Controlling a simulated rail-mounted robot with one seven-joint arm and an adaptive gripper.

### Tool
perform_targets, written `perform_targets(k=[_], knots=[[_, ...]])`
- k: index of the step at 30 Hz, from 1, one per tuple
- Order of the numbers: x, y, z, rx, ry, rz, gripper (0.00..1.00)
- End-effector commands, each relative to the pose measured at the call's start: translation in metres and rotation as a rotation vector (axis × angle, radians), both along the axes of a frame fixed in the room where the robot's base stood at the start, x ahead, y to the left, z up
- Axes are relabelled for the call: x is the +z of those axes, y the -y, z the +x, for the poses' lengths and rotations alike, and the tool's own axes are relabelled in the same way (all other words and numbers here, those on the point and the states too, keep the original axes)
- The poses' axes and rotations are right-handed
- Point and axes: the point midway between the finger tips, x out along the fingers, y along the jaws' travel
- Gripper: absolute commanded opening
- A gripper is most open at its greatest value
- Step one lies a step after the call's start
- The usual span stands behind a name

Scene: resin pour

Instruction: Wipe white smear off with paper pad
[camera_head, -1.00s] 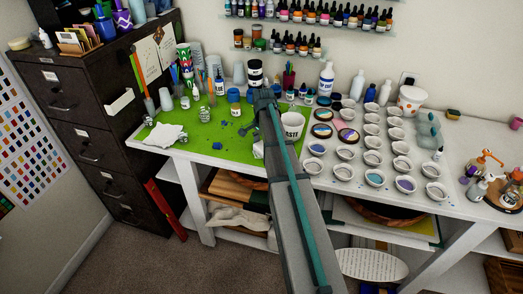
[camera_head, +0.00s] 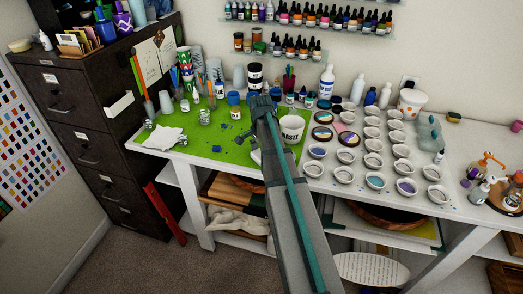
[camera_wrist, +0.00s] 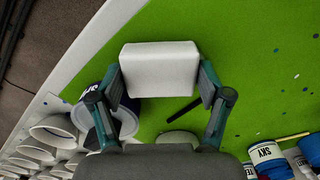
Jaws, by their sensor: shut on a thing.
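My gripper (camera_wrist: 160,90) is shut on a white paper pad (camera_wrist: 160,68), with one finger at each side of it in the wrist view. The pad is held over the green mat (camera_wrist: 215,40); whether it touches the mat I cannot tell. In the head view my arm covers most of the gripper, and only a small white edge shows beside it. A pale rounded patch (camera_wrist: 180,138) lies below the pad in the wrist view, partly hidden by my wrist; I cannot tell if it is the smear.
The white WASTE cup (camera_head: 292,127) stands close right of my arm. Rows of small white cups (camera_head: 372,160) fill the table to the right. Crumpled white paper (camera_head: 164,137) and jars lie on the mat's left.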

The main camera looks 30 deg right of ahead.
Motion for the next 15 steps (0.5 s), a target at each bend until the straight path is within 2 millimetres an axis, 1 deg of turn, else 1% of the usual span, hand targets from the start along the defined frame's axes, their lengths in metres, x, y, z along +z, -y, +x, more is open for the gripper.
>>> perform_targets(k=[1,5,6,8,15], knots=[[-0.001,-0.004,-0.006,-0.001,-0.001,0.001,0.49],[0.0,-0.01,-0.015,-0.003,-0.001,0.001,0.49],[-0.004,-0.008,-0.013,-0.005,-0.001,0.001,0.49],[0.001,-0.004,-0.007,-0.006,-0.001,0.001,0.49],[0.0,0.008,0.011,0.0,-0.001,0.001,0.49]])
